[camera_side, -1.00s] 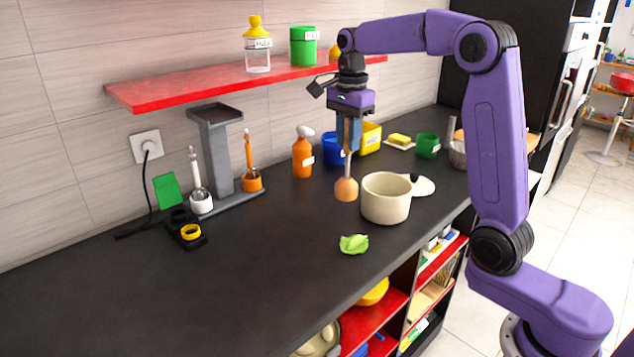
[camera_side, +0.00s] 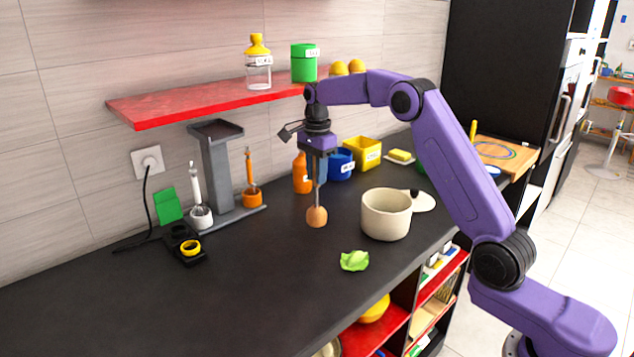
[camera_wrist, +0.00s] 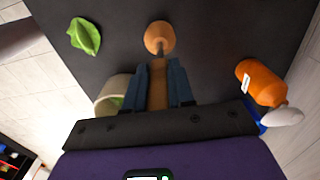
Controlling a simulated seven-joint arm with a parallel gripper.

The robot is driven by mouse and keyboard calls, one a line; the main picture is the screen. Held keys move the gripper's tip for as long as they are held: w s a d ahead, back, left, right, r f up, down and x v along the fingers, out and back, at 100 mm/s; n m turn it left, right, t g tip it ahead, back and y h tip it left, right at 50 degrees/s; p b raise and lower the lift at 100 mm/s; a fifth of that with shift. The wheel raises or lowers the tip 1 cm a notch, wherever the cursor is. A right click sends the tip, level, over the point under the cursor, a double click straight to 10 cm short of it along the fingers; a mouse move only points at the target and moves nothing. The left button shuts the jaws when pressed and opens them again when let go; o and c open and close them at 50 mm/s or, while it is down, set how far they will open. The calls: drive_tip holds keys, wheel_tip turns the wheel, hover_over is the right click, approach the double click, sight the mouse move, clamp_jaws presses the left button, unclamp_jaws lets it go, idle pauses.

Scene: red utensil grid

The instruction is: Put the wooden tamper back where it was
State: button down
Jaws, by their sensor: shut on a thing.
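The wooden tamper (camera_side: 317,217) has a round brown head and a thin shaft. My gripper (camera_side: 317,178) is shut on its upper handle and holds it upright, head down, over the dark counter left of the cream pot (camera_side: 385,214). I cannot tell whether the head touches the counter. In the wrist view the tamper's handle (camera_wrist: 157,85) lies between my two blue fingers (camera_wrist: 158,100), with its round head (camera_wrist: 158,37) beyond them.
A green leaf (camera_side: 354,261) lies in front of the pot. An orange spray bottle (camera_side: 301,173) and a blue container (camera_side: 341,164) stand behind the tamper. A grey stand (camera_side: 220,170) with two utensils in holders is to the left. A red shelf (camera_side: 200,98) hangs above. The front-left counter is clear.

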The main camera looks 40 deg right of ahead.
sight(317, 190)
drive_tip(key=shift+f, duration=1.6)
drive_tip(key=c, duration=1)
unclamp_jaws()
drive_tip(key=shift+o, duration=0.2)
